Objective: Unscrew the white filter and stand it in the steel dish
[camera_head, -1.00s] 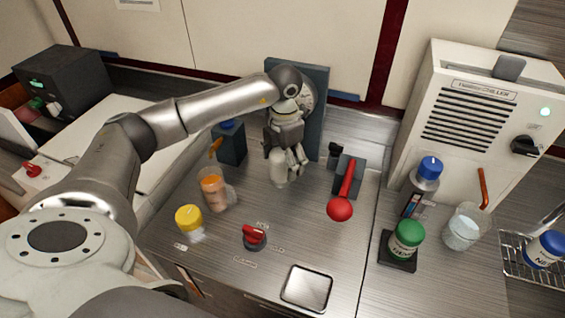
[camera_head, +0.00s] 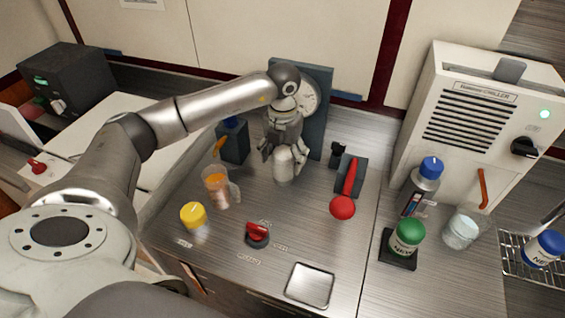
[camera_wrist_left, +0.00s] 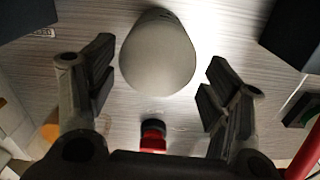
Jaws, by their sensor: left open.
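The white filter (camera_head: 283,165) is a pale rounded cylinder below my left gripper (camera_head: 283,150) in the head view, in front of the blue-grey panel. In the left wrist view the filter (camera_wrist_left: 158,52) shows between and beyond the spread fingers of my left gripper (camera_wrist_left: 158,85). The fingers are apart with clear gaps on both sides of it. The filter's upper end is hidden by the gripper in the head view. The steel dish (camera_head: 310,285) is a square, shallow, empty tray at the front of the counter. My right gripper is not seen.
A green-capped jar (camera_head: 407,236) stands right. The counter between filter and dish is mostly clear.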

